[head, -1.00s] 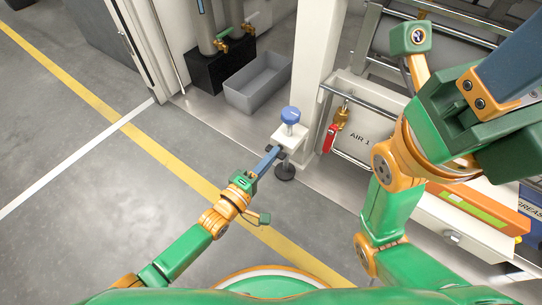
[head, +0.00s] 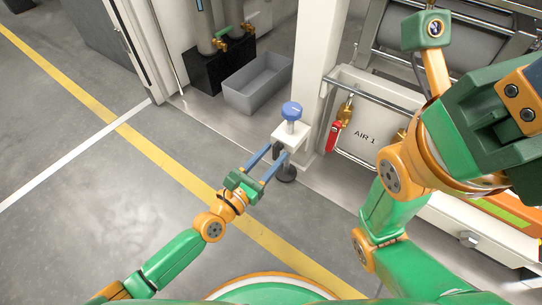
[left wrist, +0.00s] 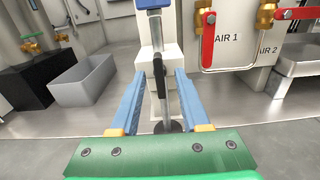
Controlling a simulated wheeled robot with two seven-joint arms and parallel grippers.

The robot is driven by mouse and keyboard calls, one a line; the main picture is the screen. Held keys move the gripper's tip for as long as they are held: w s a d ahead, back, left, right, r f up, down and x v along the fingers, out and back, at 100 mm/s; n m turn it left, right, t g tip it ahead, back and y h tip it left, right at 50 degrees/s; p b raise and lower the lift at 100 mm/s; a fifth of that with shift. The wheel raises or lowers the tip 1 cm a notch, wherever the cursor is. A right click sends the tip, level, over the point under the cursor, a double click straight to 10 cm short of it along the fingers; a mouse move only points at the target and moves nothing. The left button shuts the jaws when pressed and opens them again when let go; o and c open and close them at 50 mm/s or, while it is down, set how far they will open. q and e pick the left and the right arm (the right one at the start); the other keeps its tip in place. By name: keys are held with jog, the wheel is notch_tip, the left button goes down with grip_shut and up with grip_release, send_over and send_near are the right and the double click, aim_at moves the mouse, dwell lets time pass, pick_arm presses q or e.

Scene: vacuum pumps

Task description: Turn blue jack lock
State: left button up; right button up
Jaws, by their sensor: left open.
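In the left wrist view, the lock (left wrist: 152,4) is cut off by the top edge. My left gripper (head: 278,152) is open, just below and in front of the knob. In the left wrist view, its blue fingers (left wrist: 169,68) lie to either side of the grey jack rod (left wrist: 167,101). I cannot tell whether they touch it. My right gripper (head: 515,100) is partly cut off at the right edge; its fingertips are hidden.
A red-handled valve (head: 334,135) hangs right of the post, by the AIR 1 panel (head: 365,137). A grey bin (head: 257,84) stands behind, left of the post. The round black jack foot (head: 285,173) rests low beside the left fingers. Open floor lies to the left.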

pick_arm(q)
jog(key=shift+v, duration=1)
jog(key=shift+v, duration=2.95)
